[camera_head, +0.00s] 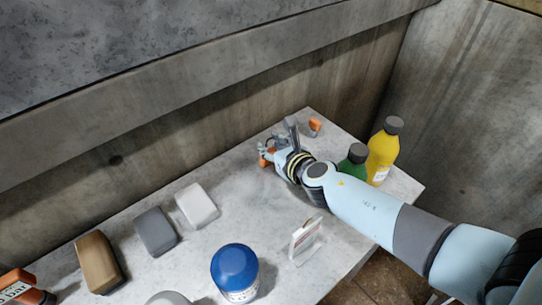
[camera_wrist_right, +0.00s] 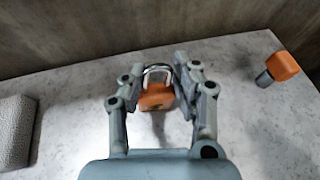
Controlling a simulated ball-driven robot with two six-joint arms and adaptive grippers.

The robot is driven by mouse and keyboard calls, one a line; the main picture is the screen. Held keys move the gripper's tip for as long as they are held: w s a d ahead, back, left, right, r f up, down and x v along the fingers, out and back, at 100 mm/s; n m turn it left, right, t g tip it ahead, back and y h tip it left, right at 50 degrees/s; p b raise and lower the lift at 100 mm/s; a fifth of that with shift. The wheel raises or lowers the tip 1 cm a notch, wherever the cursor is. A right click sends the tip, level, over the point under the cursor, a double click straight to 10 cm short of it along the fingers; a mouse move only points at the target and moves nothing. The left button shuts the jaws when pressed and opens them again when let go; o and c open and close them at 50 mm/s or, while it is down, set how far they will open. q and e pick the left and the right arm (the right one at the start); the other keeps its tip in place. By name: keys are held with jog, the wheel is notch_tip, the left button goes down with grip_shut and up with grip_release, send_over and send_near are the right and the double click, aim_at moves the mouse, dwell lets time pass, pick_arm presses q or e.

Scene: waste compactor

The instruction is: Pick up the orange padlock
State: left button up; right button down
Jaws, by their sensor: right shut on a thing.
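The orange padlock (camera_wrist_right: 156,97) has a silver shackle and sits between the fingers of my right gripper (camera_wrist_right: 160,80) in the right wrist view. The right gripper is shut on it. In the head view the right gripper (camera_head: 268,150) is at the far part of the marble table, and a bit of the orange padlock (camera_head: 266,159) shows beside its fingers. I cannot tell whether the padlock is touching the table. My left gripper is not in view.
An orange and grey object (camera_head: 315,126) stands right of the gripper. Green (camera_head: 352,168) and yellow (camera_head: 383,150) bottles stand near my right arm. A white block (camera_head: 196,205), a grey block (camera_head: 156,232), a brown block (camera_head: 98,262) and a blue-lidded jar (camera_head: 235,270) are nearer. A concrete wall rises behind.

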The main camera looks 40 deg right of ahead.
notch_tip(320, 180, up, 10)
jog(key=p, duration=0.9)
jog(key=shift+p, duration=0.4)
